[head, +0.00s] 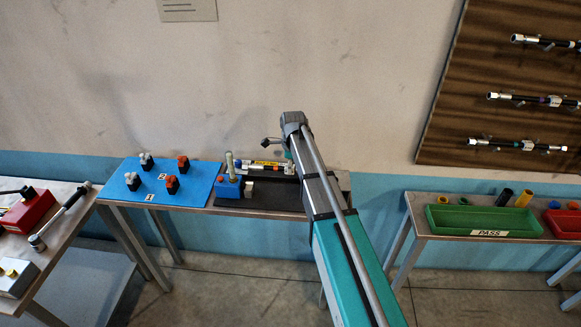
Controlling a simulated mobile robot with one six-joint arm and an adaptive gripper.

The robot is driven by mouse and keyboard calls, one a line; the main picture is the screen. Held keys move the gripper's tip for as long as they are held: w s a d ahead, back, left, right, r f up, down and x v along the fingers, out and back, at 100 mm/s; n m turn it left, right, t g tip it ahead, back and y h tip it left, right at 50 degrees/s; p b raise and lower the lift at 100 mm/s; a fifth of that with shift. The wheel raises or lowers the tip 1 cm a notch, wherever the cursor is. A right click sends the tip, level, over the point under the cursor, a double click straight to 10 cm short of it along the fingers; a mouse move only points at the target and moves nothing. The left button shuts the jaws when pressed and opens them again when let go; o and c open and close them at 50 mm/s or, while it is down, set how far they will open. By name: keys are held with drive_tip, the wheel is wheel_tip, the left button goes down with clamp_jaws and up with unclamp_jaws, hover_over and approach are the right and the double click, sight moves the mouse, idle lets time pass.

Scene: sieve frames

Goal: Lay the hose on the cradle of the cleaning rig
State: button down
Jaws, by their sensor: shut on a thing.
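The cleaning rig (229,189) is a blue block with an orange knob and a pale upright cylinder, on the dark-topped middle bench. A hose (248,166) with a yellow band, blue parts and a silver end lies level just behind and right of the rig. My gripper (286,160) is at the hose's right part, mostly hidden behind my arm, and is shut on the hose. I cannot tell whether the hose touches the cradle, which is not clear at this size.
A blue mat (140,197) with several red and grey clips lies left of the rig. The left bench holds a red box (28,212) and a torque wrench (62,215). A green PASS tray (480,219) stands right. More hoses (515,142) hang on the wooden wall board.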

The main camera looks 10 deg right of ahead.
drive_tip(key=shift+f+b, duration=4.1)
drive_tip(key=shift+f, duration=0.15)
drive_tip(key=shift+f+b, duration=0.55)
drive_tip(key=shift+b, duration=0.05)
drive_tip(key=shift+c, duration=1.3)
unclamp_jaws()
drive_tip(key=shift+r, duration=0.1)
